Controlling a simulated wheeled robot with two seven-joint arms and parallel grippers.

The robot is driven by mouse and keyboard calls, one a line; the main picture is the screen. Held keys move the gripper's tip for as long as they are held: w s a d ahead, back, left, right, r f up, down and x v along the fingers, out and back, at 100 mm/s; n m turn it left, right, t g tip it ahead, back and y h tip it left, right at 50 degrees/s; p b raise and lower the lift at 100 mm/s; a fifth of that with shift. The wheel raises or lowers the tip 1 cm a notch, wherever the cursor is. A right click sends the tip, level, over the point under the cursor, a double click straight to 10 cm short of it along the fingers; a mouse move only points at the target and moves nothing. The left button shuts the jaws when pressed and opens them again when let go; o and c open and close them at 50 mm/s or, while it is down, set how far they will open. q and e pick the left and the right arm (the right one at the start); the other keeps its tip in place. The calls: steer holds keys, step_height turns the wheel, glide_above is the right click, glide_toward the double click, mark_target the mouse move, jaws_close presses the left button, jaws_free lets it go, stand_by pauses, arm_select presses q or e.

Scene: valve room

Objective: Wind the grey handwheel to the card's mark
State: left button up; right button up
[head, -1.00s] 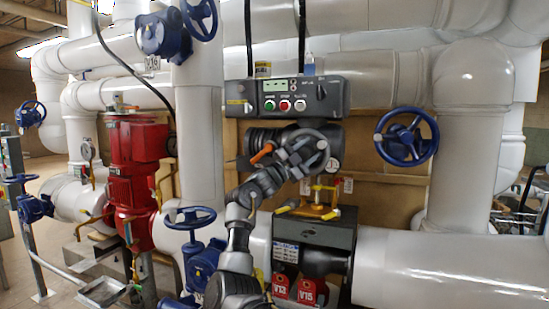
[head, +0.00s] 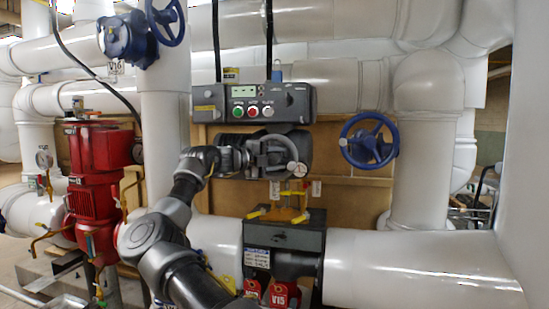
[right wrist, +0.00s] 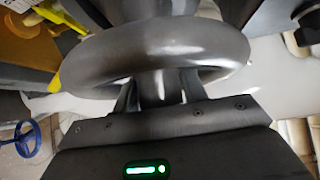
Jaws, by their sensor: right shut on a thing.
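The grey handwheel (head: 282,140) faces me on a dark actuator body below the control box, mid-frame in the head view. My right arm reaches up from below, and my right gripper (head: 251,157) is at the wheel's left side. In the right wrist view the thick grey rim (right wrist: 90,74) crosses the picture, with my right gripper (right wrist: 158,92) shut on it. The wrist hides part of the wheel. My left gripper is out of view.
The control box (head: 252,103) with coloured buttons is above the wheel. A blue handwheel (head: 369,141) is to its right. Yellow-handled fittings (head: 285,212) and red tags (head: 279,296) lie below. The red pump (head: 95,165) and a white vertical pipe (head: 164,110) stand left.

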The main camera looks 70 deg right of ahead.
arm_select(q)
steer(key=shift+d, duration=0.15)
arm_select(e)
steer(key=shift+f, duration=0.1)
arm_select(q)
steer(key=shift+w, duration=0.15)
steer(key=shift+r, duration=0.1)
arm_select(e)
steer(key=o, duration=1)
steer(key=shift+w+a, duration=0.3)
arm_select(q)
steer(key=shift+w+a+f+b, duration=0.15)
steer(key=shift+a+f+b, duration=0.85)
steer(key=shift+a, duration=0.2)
arm_select(e)
steer(key=v, duration=1)
steer(key=shift+r, duration=0.25)
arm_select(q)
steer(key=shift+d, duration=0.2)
arm_select(e)
steer(key=shift+d, duration=0.1)
